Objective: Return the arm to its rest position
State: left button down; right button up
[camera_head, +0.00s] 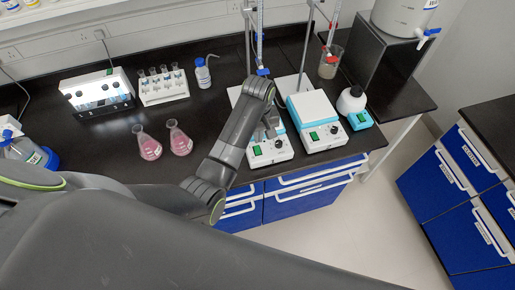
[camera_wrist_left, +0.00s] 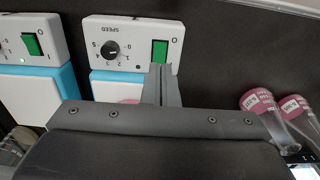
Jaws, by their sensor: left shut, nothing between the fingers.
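My left arm reaches in from the left in the head view, and my left gripper (camera_head: 270,123) is over the front of the left stirrer (camera_head: 272,156). The gripper is small and partly hidden by its wrist there. In the left wrist view my left gripper (camera_wrist_left: 160,72) is shut and empty. Its fingertips are just in front of the green switch (camera_wrist_left: 160,50) on the stirrer's white panel, to the right of the black speed dial (camera_wrist_left: 110,49). I cannot tell whether they touch it. My right gripper is not in view.
A second stirrer (camera_head: 318,137) stands right beside the first. Two pink flasks (camera_head: 180,141) stand to the left on the black bench. A tube rack (camera_head: 163,88), a wash bottle (camera_head: 202,75) and burette stands are behind. Blue drawers (camera_head: 305,187) are below the bench edge.

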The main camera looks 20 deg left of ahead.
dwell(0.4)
pick_arm(q)
jog(key=s+a+f+m+t, duration=0.2)
jog(key=s+a+f, duration=0.1)
jog(key=s+a, duration=0.9)
jog(key=s+a+r+m+t+y, duration=0.1)
jog(key=s+a+r+m, duration=0.15)
jog(key=s, duration=0.55)
jog(key=s+a+r+m+t+y, duration=0.15)
jog(key=s+r, duration=0.25)
jog(key=s, duration=0.5)
notch_tip(320, 180, down, 31)
jog(key=g+h+b, duration=0.1)
jog(key=g+b, duration=0.1)
jog(key=b, duration=0.6)
jog(key=s+f+b, duration=0.3)
jog(key=s+f, duration=0.4)
jog(key=f, duration=0.5)
jog(key=s+f+g+b, duration=0.1)
jog(key=s+f+b, duration=0.2)
jog(key=s+f, duration=0.5)
notch_tip(320, 180, down, 4)
jog(key=shift+s+d+r, duration=0.15)
jog(key=shift+d, duration=0.15)
